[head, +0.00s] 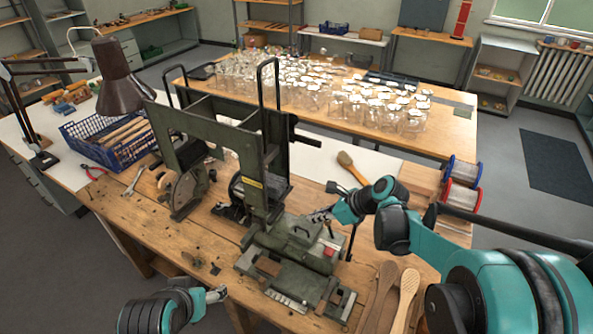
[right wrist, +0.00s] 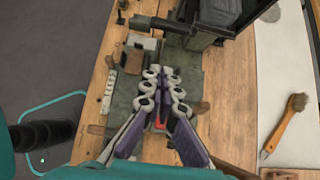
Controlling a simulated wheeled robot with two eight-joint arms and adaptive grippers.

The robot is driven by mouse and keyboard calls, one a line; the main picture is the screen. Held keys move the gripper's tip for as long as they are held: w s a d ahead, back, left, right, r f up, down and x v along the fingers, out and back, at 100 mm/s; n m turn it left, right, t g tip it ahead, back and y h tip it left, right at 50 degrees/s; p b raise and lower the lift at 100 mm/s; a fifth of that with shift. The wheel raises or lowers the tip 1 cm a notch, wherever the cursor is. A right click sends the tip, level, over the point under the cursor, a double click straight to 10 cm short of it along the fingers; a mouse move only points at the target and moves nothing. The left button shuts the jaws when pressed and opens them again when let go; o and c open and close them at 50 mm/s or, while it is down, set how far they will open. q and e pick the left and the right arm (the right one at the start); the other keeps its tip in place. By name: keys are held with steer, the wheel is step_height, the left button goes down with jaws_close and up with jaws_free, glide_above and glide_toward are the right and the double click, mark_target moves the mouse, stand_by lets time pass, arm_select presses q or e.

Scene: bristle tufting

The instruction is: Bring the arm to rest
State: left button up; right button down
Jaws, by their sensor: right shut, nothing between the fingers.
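My right arm reaches in from the right in the head view, and its gripper (head: 321,215) hangs above the green tufting machine (head: 300,240). In the right wrist view the fingers of this gripper (right wrist: 163,78) are closed together with nothing between them, over the machine's base (right wrist: 125,95). A small red part of the machine shows beside the fingers. My left gripper (head: 216,294) is low in the head view, in front of the bench's near edge; its fingers are too small to tell open from shut.
A wooden-handled brush (head: 350,166) lies behind the machine; wooden paddles (head: 405,296) lie at its right. Wire spools (head: 462,183) stand at the bench's right end. A blue crate (head: 105,140), pliers (head: 93,172) and a lamp (head: 120,85) are left. Glass jars (head: 310,95) crowd the back table.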

steer(key=shift+w, duration=0.1)
steer(key=s+d+f+n+h+b, duration=0.2)
steer(key=s+n+b, duration=0.1)
steer(key=s+n, duration=0.4)
steer(key=s+d+f+n+t+h+b, duration=0.1)
steer(key=s+d+f+n+h+b, duration=0.1)
steer(key=s+n, duration=0.5)
steer(key=s+d+f+n+t+h+b, duration=0.1)
steer(key=s+d+f+n+h+b, duration=0.1)
steer(key=s+n, duration=0.5)
steer(key=n+h+b, duration=0.1)
steer(key=n, duration=0.2)
steer(key=shift+d+f+n+b, duration=0.25)
steer(key=shift+n+b, duration=0.15)
